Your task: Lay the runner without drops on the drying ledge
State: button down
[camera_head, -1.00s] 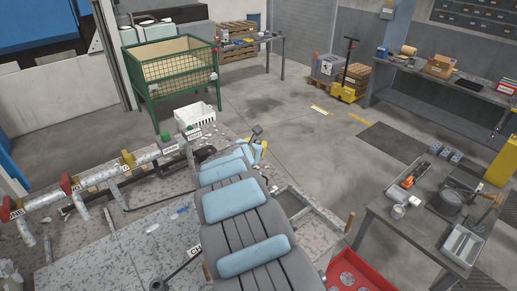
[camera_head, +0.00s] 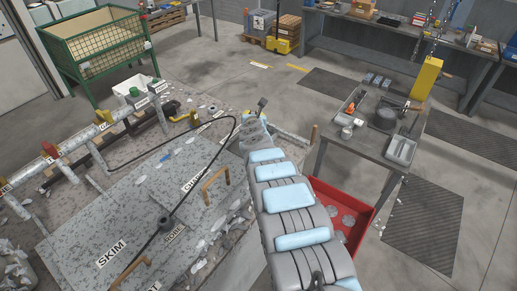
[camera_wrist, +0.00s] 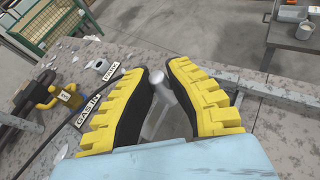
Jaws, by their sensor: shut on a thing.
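My gripper (camera_wrist: 160,80), with yellow fingers and black pads, is shut on a grey metal piece (camera_wrist: 165,103) that looks like a runner. Its rounded end shows between the fingertips. In the head view my gripper (camera_head: 255,122) is above the right part of the speckled furnace top, with the dark end of the piece (camera_head: 263,103) sticking up. My wrist hides much of the piece, so I cannot tell whether it has drops. I cannot pick out the drying ledge with certainty.
A red bin (camera_head: 365,222) with round pieces stands right of my arm. A grey table (camera_head: 345,158) with tools is beyond it. A green mesh crate (camera_head: 90,50) stands at the back left.

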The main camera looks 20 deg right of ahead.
jog(key=shift+s+d+f, duration=0.1)
jog(key=shift+f, duration=0.1)
notch_tip(320, 180, down, 3)
jog(key=shift+r, duration=0.15)
jog(key=shift+d+f+b, duration=0.1)
jog(key=shift+f+b, duration=1.1)
jog(key=shift+f, duration=1.3)
jog(key=shift+f, duration=0.15)
jog(key=c, duration=1.2)
grip_release()
jog(key=shift+o, duration=0.2)
